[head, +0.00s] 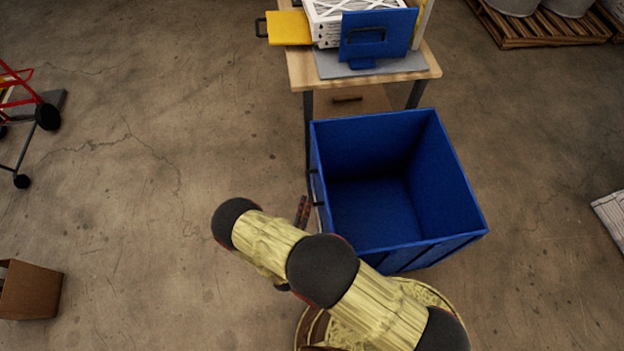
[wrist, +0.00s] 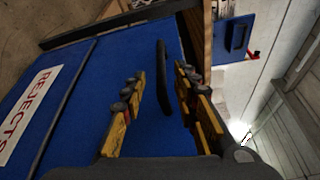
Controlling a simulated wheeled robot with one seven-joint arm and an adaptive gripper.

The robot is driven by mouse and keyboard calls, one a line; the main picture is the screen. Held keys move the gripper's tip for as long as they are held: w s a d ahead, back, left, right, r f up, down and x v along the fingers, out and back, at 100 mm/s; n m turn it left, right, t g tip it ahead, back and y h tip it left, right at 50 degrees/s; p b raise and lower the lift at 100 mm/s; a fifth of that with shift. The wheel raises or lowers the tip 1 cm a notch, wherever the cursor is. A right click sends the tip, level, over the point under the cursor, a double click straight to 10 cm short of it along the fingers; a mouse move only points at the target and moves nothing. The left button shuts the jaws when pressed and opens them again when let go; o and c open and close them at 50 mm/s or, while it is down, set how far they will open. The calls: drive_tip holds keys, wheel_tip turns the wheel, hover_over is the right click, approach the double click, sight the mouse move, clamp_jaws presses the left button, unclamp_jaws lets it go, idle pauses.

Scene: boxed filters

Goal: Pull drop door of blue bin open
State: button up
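The blue bin (head: 452,190) stands on the floor right of my arm in the head view, open at the top and empty. Its side door (wrist: 75,105) fills much of the wrist view, tilted by the camera angle, with a white "REJECTS" label (wrist: 27,115). A black bar handle (wrist: 163,78) is on this door. My gripper (wrist: 159,76) is open, with one yellow finger on each side of the handle. A gap shows on both sides, though contact at depth cannot be told. In the head view my arm hides most of the gripper.
A wooden table (head: 425,73) behind the bin carries a boxed filter (head: 330,27), a yellow flap (head: 288,28) and a blue panel (head: 378,35). A red cart (head: 22,105) and a cardboard box (head: 28,290) are at left. The floor left of the bin is clear.

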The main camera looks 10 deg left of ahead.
sight(310, 187)
drive_tip(key=shift+w+d+f+b, duration=0.1)
drive_tip(key=shift+w+d+b, duration=0.1)
drive_tip(key=shift+w, duration=1.15)
drive_tip(key=shift+w+d+f+b, duration=0.15)
drive_tip(key=shift+w+b, duration=0.1)
drive_tip(key=shift+w, duration=1.1)
drive_tip(key=shift+w+d+f+b, duration=0.1)
drive_tip(key=shift+w+d+b, duration=0.1)
drive_tip(key=shift+w, duration=1.15)
drive_tip(key=shift+c, duration=0.8)
clamp_jaws()
